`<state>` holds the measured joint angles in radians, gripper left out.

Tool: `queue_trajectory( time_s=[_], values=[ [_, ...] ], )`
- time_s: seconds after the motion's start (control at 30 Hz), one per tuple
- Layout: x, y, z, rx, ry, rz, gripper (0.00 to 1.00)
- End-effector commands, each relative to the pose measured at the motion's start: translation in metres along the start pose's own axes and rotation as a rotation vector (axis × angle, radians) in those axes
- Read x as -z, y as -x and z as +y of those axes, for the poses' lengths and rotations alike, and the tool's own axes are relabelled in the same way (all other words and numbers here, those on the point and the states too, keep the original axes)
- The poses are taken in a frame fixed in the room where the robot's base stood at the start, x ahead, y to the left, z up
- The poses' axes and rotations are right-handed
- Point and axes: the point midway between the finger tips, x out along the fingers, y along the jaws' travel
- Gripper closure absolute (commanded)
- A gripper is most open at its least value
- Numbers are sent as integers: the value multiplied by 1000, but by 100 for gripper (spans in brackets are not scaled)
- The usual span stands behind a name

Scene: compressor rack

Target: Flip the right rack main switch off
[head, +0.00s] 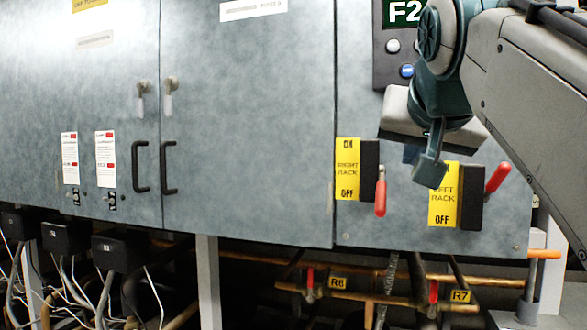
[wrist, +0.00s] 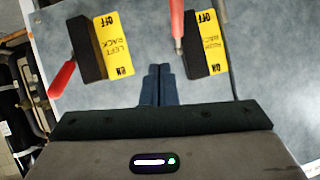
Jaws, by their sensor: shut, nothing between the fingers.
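The right rack main switch has a yellow RIGHT RACK label (head: 347,168), a black box (head: 369,170) and a red handle (head: 380,197). The handle hangs straight down, toward the label's OFF end. In the wrist view, which is upside down, this handle (wrist: 177,22) points up toward OFF. My gripper (head: 430,172) is shut and empty, in front of the panel between the two switches. In the wrist view its fingertips (wrist: 158,72) lie left of the right rack switch box (wrist: 194,52), apart from the handle. In the head view it partly covers the left rack label.
The left rack switch stands beside it, with a yellow label (head: 443,205) and a red handle (head: 497,177) tilted up to the right. Grey cabinet doors (head: 245,120) fill the left. Copper pipes with red valve handles (head: 433,291) run below the panel.

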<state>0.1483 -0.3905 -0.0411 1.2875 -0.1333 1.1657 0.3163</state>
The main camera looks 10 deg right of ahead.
Motion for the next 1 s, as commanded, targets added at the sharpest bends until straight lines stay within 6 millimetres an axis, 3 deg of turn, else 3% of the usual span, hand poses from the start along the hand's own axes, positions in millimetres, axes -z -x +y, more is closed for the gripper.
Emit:
queue_trajectory(
  time_s=[0.2, 0.43, 1.0],
  values=[
    [28, 30, 37, 1, -2, 4, 100],
    [42, 47, 61, 1, 0, 2, 100],
    [44, 51, 67, 0, 1, 3, 100]
  ],
)
